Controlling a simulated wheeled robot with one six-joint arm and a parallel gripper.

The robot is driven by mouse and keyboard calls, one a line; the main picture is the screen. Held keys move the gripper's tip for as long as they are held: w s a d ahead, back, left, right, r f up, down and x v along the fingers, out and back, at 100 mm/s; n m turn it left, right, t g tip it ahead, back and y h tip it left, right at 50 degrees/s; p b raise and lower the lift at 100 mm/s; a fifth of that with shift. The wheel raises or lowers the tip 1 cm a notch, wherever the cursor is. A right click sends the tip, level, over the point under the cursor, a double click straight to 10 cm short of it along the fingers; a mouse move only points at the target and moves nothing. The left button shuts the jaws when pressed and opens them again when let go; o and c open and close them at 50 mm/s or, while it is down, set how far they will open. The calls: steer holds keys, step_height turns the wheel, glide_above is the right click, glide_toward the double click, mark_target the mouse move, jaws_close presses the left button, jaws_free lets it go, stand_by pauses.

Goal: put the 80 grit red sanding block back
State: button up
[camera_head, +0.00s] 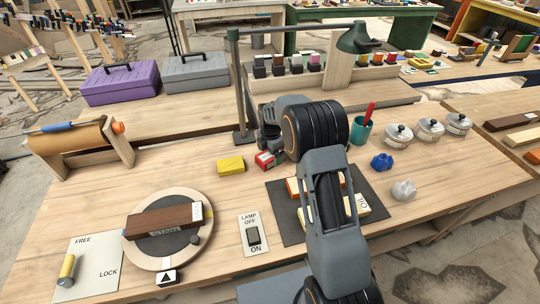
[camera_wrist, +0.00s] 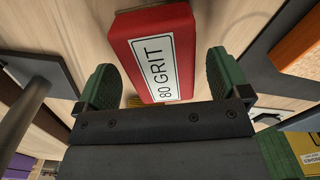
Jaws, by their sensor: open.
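The red sanding block (camera_head: 265,161), with a white label reading 80 GRIT, lies on the wooden bench near the middle in the head view. In the wrist view the red block (camera_wrist: 155,55) shows between the two green-padded fingers of my gripper (camera_wrist: 166,80). The fingers are apart, with a gap on each side of the block. In the head view my gripper (camera_head: 268,140) is just behind and above the block, partly hidden by my wrist. A rack (camera_head: 290,83) with several small coloured pieces stands behind, partly hidden by my arm.
A yellow block (camera_head: 231,165) lies left of the red one. A dark mat (camera_head: 287,228) with blocks on it is to the right, partly under my arm. A lamp post (camera_head: 238,85), turntable (camera_head: 190,251), switch plate (camera_head: 246,220) and teal cup (camera_head: 361,132) stand around.

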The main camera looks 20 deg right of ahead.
steer(key=s+r+m, duration=0.2)
steer(key=r, duration=0.5)
steer(key=s+r+m, duration=0.2)
steer(key=s+r, duration=0.1)
steer(key=r, duration=0.5)
steer(key=s+m+t, duration=0.3)
steer(key=s+m, duration=1.5)
steer(key=s, duration=0.5)
steer(key=shift+a, duration=0.3)
steer(key=shift+w, duration=0.1)
step_height(320, 180, up, 3)
steer(key=shift+f+t+p, duration=0.1)
steer(key=shift+t+p, duration=0.2)
steer(key=shift+p, duration=0.75)
